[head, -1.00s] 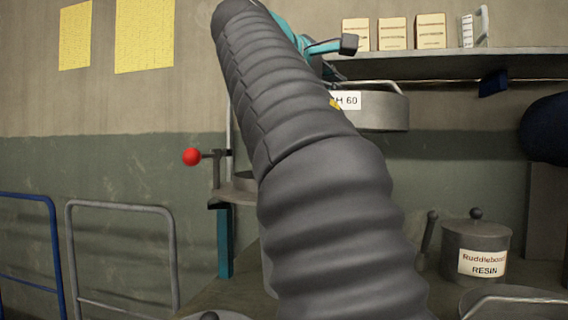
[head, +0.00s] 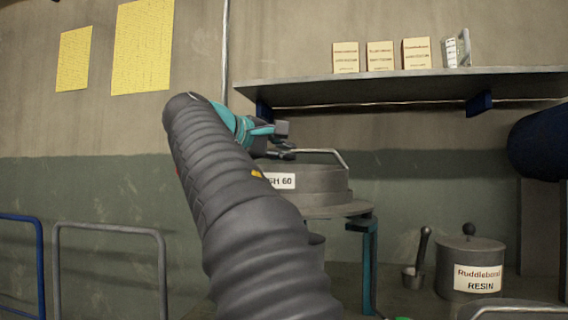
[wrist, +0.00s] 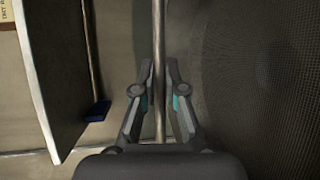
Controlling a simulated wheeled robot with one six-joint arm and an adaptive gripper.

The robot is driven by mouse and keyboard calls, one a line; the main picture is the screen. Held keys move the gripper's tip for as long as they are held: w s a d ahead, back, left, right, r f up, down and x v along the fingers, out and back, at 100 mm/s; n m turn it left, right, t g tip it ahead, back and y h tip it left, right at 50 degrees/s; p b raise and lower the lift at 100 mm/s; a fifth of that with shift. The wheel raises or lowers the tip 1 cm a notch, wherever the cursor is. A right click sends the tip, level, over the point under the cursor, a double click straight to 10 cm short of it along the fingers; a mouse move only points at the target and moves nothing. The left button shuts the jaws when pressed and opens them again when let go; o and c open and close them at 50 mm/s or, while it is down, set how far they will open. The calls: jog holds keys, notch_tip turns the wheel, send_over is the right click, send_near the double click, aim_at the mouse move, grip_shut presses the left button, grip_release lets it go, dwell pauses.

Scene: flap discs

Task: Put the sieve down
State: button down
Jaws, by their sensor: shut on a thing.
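The sieve (head: 320,183) is a round grey drum with a label ending in "SH 60" and a bent wire handle on top. In the head view it is level, at a round plate (head: 345,209) on a teal-legged stand (head: 369,262). I cannot tell whether it touches the plate. My gripper (head: 285,143) is at the left end of the handle. In the wrist view my gripper (wrist: 160,70) is shut on the handle rod (wrist: 159,100), with the sieve's mesh (wrist: 255,80) to the right. My arm hides the sieve's left side and much of the stand.
A wall shelf (head: 400,86) with several small boxes hangs above the sieve. A resin pot (head: 470,266) and a small cup with a handle (head: 415,275) stand on the bench to the right. Metal rails (head: 108,228) stand at the left.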

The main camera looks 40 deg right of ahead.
jog(key=shift+w+f, duration=0.3)
jog(key=shift+f, duration=0.4)
jog(key=c, duration=1.4)
grip_release()
jog(key=shift+f, duration=0.15)
jog(key=shift+c, duration=0.2)
jog(key=shift+o, duration=1)
jog(key=shift+w+d, duration=0.2)
jog(key=shift+s, duration=0.1)
jog(key=shift+a+r, duration=0.1)
jog(key=shift+r, duration=0.1)
jog(key=shift+s+a+r, duration=0.1)
jog(key=shift+a, duration=0.15)
jog(key=p+v, duration=0.1)
jog(key=v, duration=1)
jog(key=shift+a+r, duration=0.2)
jog(key=shift+s, duration=0.1)
